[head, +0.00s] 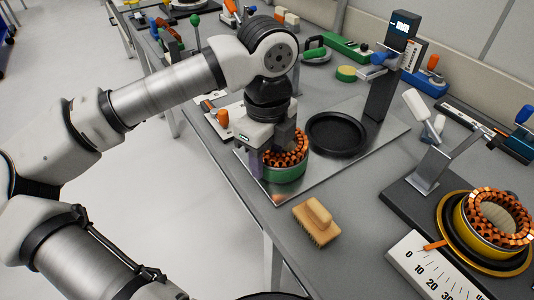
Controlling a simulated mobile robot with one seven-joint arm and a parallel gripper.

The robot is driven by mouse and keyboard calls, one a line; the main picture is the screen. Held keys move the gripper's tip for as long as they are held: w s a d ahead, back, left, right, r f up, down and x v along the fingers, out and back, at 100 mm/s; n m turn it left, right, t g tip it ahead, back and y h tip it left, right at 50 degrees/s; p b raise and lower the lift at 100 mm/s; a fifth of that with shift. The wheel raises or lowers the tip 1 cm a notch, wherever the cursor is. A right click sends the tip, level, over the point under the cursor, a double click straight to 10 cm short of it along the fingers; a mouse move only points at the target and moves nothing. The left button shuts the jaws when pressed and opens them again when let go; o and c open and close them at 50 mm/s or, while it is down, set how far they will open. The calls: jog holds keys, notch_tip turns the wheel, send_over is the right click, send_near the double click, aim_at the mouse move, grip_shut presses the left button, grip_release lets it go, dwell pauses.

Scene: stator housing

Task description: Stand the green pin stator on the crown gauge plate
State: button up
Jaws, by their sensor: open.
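The green pin stator (284,172), a green ring with copper windings on top, stands upright at the front-left end of a flat metal sheet on the bench. My gripper (271,152) points down over its left side and is open. One finger is at the ring's outer left side; the other is over the windings, and its tip is hidden. I cannot tell whether either finger touches the stator.
A wooden brush (317,221) lies in front of the sheet. At right, a yellow stator (494,225) stands on a dark fixture with a white scale (430,268). The gauge column (388,85) rises behind the black plate. Tools and a yellow-topped pad (346,73) lie at the back.

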notch_tip(320, 180, up, 12)
jog(key=shift+r, duration=0.15)
dwell(0.3)
